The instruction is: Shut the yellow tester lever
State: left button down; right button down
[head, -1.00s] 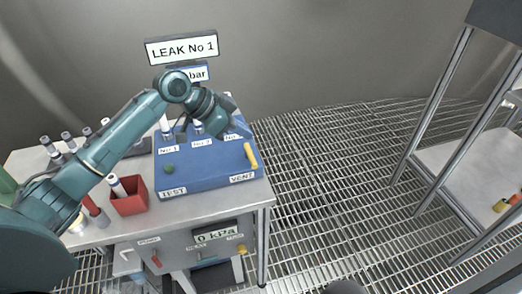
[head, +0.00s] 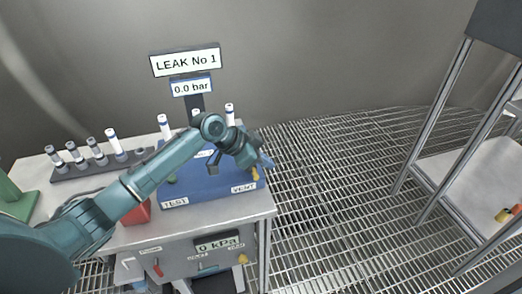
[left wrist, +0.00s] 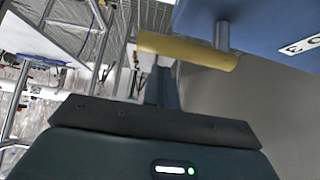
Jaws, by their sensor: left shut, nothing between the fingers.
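The yellow lever (head: 255,174) is on the right part of the blue tester (head: 205,187), above its VENT label. In the head view my left arm hides most of it, and only its lower end shows. In the left wrist view the lever (left wrist: 190,51) is a yellow bar across the top, on a grey post beside the blue housing. My left gripper (head: 264,162) is shut and empty, right at the lever. In the wrist view its fingers (left wrist: 161,80) reach up to the bar; I cannot tell whether they touch it. My right gripper is not in view.
A sign reading LEAK No 1 (head: 185,62) and a 0.0 bar display (head: 191,87) stand behind the tester. A rack (head: 100,164) with several tubes and a red box (head: 137,214) are on the bench's left. Open grating floor (head: 335,190) lies right of the bench.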

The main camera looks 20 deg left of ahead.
pick_arm(q)
jog(key=shift+s+a+f, duration=0.15)
jog(key=shift+s+a, duration=0.6)
jog(key=shift+a, duration=0.35)
jog(key=shift+s+a+m+g, duration=0.15)
jog(key=shift+m+g, duration=0.15)
jog(key=shift+m, duration=0.2)
